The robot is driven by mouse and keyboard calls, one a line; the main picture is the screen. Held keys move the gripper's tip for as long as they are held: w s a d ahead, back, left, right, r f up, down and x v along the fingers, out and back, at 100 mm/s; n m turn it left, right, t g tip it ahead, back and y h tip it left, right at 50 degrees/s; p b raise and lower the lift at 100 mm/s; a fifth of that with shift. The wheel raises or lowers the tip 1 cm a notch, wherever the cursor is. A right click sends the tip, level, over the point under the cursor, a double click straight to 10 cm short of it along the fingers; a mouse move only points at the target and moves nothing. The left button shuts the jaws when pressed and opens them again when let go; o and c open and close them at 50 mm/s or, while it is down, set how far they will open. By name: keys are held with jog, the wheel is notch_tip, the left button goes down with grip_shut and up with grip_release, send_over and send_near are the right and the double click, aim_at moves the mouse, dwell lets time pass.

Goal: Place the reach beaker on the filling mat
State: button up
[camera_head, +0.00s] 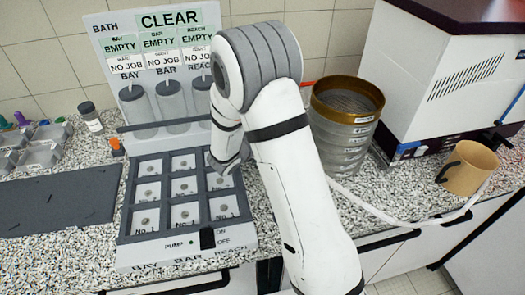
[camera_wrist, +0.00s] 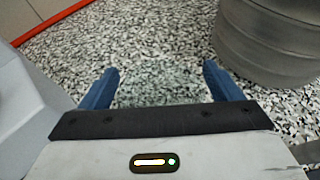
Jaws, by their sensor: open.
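My gripper (camera_wrist: 162,88) is open in the wrist view, its two blue fingers apart low over the speckled counter. Between and beyond the fingertips is a faint, greenish, see-through round patch (camera_wrist: 165,78). It looks like clear glass, perhaps the reach beaker, but I cannot be sure. Nothing is visibly clamped. In the head view my arm hides the gripper and the counter behind it. The dark grey mat (camera_head: 55,205) lies at the left and looks bare apart from small marks; I cannot read a filling label on it.
The sieve stack (camera_head: 343,125) stands right of my arm and close to the right finger in the wrist view (camera_wrist: 270,42). A labelled panel (camera_head: 103,45) with grey cylinders (camera_head: 172,105) and a compartment tray (camera_head: 125,205) is left. A tan mug (camera_head: 470,168) stands right.

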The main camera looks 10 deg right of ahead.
jog(key=shift+c, duration=0.6)
jog(key=c, duration=1.1)
jog(key=shift+r, duration=0.15)
